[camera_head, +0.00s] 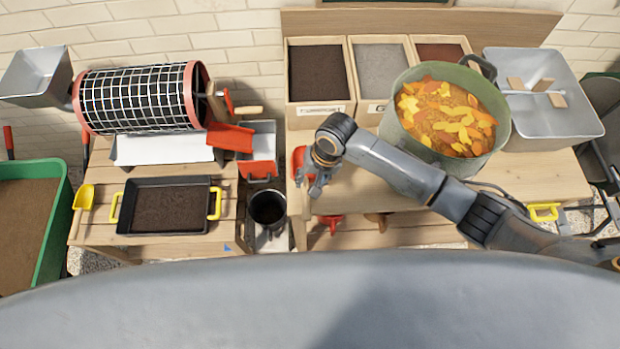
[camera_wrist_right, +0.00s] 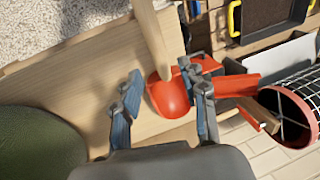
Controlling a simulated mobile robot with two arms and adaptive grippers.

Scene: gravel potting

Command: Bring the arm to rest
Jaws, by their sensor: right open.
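My right arm (camera_head: 395,168) reaches in from the right over the wooden bench. My right gripper (camera_head: 316,182) is at the left end of that bench top, pointing down. In the wrist view the right gripper (camera_wrist_right: 160,80) has its two fingers spread apart with nothing clamped between them. A red scoop (camera_wrist_right: 170,98) with a wooden handle (camera_wrist_right: 151,35) lies beyond and between the fingers. In the head view the red scoop (camera_head: 299,158) is partly hidden behind the gripper. Whether a finger touches it I cannot tell. My left gripper is not in view.
Material bins (camera_head: 320,110) stand behind. A metal tray (camera_head: 585,125) is at the right. The left bench holds a mesh drum (camera_head: 190,70) and a black soil tray (camera_head: 125,222). A dark bucket (camera_head: 268,225) stands between.

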